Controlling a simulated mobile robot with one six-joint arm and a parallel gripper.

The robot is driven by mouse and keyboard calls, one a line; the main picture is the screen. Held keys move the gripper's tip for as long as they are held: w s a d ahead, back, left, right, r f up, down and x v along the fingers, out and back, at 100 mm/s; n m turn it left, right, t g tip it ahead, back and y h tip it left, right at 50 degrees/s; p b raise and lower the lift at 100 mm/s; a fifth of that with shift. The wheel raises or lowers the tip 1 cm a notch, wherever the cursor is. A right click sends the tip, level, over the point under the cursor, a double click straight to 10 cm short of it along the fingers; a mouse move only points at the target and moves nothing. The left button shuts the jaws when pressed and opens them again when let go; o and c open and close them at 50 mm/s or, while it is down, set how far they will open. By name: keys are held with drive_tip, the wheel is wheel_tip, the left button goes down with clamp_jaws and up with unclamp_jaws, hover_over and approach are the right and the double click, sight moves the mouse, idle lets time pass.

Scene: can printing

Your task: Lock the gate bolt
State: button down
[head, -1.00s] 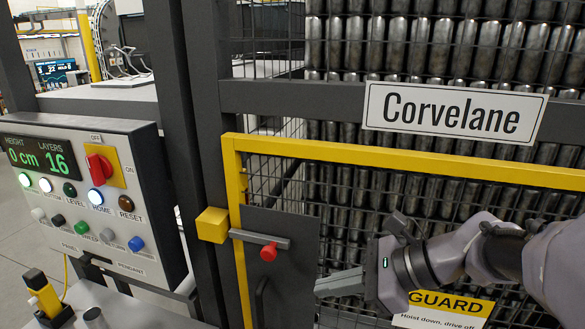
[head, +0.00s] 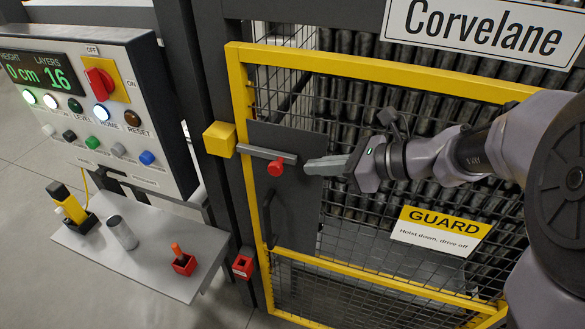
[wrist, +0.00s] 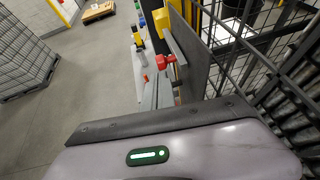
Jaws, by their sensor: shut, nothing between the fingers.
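The gate bolt (head: 258,153) is a grey bar on a dark plate (head: 288,205) at the left side of the yellow-framed gate. Its red knob (head: 275,168) points outward; it also shows in the wrist view (wrist: 165,62). The bar's left end meets the yellow block (head: 220,139) on the post. I cannot tell whether it enters the block. My gripper (head: 308,167) is shut and empty, just right of the knob at about its height, with a small gap between in the head view. The fingers (wrist: 160,92) point toward the knob in the wrist view.
A black handle (head: 267,218) is below the bolt. A control panel (head: 90,110) stands left of the gate. Its shelf (head: 150,265) carries a yellow-black device, a grey cylinder and a red key-like piece. A red block (head: 243,267) sits low on the post.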

sight(274, 165)
drive_tip(key=x, duration=0.6)
drive_tip(key=shift+w+a+f, duration=0.1)
drive_tip(key=shift+a+f, duration=0.05)
drive_tip(key=shift+a, duration=0.05)
drive_tip(key=a, duration=0.2)
drive_tip(key=w+a, duration=0.1)
drive_tip(key=a, duration=0.1)
drive_tip(key=shift+w+b, duration=0.2)
drive_tip(key=shift+b, duration=0.2)
drive_tip(key=shift+d+r+p, duration=0.15)
drive_tip(key=shift+r+p, duration=0.15)
drive_tip(key=p+v, duration=0.1)
drive_tip(key=v, duration=1.2)
drive_tip(key=shift+s+d+p, duration=0.15)
drive_tip(key=shift+d+p, duration=0.15)
